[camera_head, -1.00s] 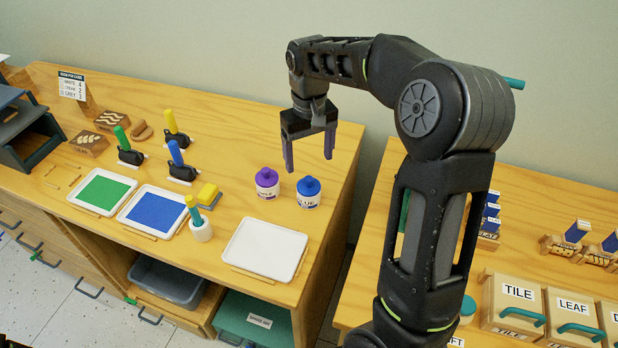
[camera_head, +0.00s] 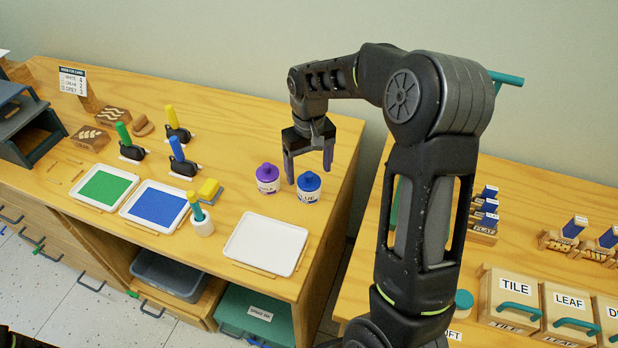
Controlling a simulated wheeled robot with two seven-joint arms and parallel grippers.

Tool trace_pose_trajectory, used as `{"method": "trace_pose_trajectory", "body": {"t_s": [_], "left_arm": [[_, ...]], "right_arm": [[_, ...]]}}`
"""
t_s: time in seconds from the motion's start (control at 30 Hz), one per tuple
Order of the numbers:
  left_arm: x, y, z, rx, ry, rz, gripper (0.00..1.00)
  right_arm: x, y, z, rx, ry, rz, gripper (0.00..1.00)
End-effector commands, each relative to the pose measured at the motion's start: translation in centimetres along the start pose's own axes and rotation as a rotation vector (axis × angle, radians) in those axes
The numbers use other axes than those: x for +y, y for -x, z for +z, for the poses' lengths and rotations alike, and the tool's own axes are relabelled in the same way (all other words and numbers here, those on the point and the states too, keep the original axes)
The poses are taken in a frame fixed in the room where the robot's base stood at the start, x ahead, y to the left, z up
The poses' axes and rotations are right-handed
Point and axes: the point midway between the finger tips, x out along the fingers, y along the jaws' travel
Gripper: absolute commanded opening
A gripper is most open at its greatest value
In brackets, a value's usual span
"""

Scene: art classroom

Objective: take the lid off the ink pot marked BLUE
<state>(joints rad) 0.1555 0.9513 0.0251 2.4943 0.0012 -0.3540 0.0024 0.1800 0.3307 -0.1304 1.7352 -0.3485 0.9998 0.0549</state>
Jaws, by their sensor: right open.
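The ink pot marked BLUE (camera_head: 308,196) is a small white pot on the wooden counter, right of the purple one. Its blue lid (camera_head: 309,181) with a round knob is on it. My right gripper (camera_head: 309,177) is open, pointing down, its two fingers spread above and behind the blue lid. One finger is left of the knob and the other right of it in the picture. I cannot tell whether they touch the lid; they look apart from it.
A purple-lidded ink pot (camera_head: 267,179) stands close on the left. An empty white tray (camera_head: 266,244) lies in front. Green (camera_head: 104,188) and blue (camera_head: 155,207) ink trays and upright rollers are further left. A gap separates this counter from the right one (camera_head: 400,185).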

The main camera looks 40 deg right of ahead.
Motion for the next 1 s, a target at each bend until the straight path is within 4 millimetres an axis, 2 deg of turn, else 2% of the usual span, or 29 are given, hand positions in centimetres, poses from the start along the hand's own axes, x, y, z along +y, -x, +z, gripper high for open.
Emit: {"method": "trace_pose_trajectory", "body": {"t_s": [0.1,0.2,0.77,1.0], "left_arm": [[0.1,0.4,0.0,-0.001,0.001,-0.001,0.36],[0.1,0.4,0.1,-0.001,0.001,-0.002,0.36],[0.1,0.3,0.1,-0.001,0.001,-0.001,0.36],[0.1,0.3,0.1,-0.001,0.001,-0.001,0.36]], "right_arm": [[0.0,-1.5,0.1,-0.003,-0.001,0.0,0.78],[0.0,-2.1,0.0,0.0,-0.001,0.0,0.78],[0.0,-2.1,0.0,0.0,-0.001,0.0,0.78],[0.0,-2.1,0.0,0.0,-0.001,0.0,0.6]]}}
